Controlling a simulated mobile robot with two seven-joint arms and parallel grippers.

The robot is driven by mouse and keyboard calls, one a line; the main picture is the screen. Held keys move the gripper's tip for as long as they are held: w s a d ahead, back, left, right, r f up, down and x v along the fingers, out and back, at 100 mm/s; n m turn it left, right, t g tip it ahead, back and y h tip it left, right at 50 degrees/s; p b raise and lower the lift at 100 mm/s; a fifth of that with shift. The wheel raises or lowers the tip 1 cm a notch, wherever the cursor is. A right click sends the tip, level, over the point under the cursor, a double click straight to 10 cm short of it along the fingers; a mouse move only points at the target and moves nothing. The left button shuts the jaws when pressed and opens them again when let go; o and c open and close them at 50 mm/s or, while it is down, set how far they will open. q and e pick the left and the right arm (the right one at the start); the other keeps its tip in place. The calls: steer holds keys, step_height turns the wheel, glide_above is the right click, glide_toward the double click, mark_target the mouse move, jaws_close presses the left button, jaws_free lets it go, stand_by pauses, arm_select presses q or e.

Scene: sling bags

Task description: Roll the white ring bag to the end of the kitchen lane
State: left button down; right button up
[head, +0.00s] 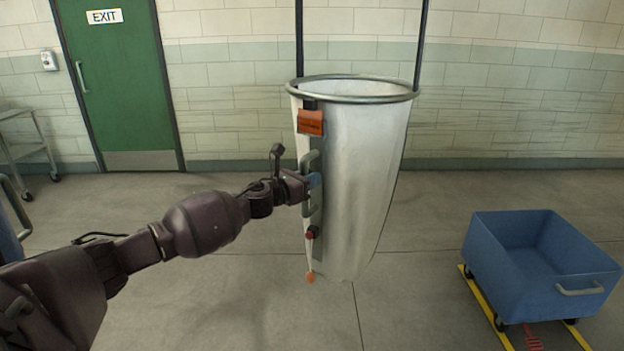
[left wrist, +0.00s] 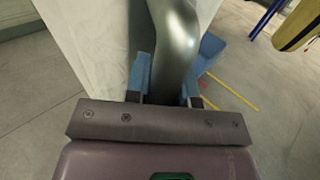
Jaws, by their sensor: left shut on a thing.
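The white ring bag (head: 362,170) hangs upright from two dark straps, its mouth held open by a metal ring (head: 352,98). An orange tag and a grey vertical handle sit on its left side. My left gripper (head: 312,184) is shut on that handle. In the left wrist view the blue fingers of my left gripper (left wrist: 162,82) stand on both sides of the grey handle bar (left wrist: 175,40), with the white bag (left wrist: 90,35) behind it. The bag's lower end hangs over the floor. My right gripper is not in view.
A blue wheeled cart (head: 530,262) stands at the right, by yellow floor lines (head: 487,305). A green exit door (head: 122,85) is at the back left. A grey metal trolley (head: 25,150) stands at the left edge. The floor behind the bag is clear up to the tiled wall.

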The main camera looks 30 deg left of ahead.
arm_select(q)
steer(key=c, duration=1.3)
jaws_free()
steer(key=shift+a+r+y, duration=0.2)
steer(key=shift+a+y, duration=0.1)
steer(key=shift+a, duration=0.5)
steer(key=o, duration=0.3)
steer(key=shift+a, duration=0.2)
steer(key=shift+o, duration=0.2)
steer(key=shift+s, duration=0.1)
steer(key=shift+d+f, duration=0.1)
steer(key=shift+d, duration=0.05)
steer(key=shift+s, duration=0.1)
steer(key=s+a, duration=0.2)
steer(key=s, duration=0.8)
steer(key=shift+s+p, duration=0.2)
steer(key=shift+p, duration=0.1)
steer(key=shift+n, duration=0.3)
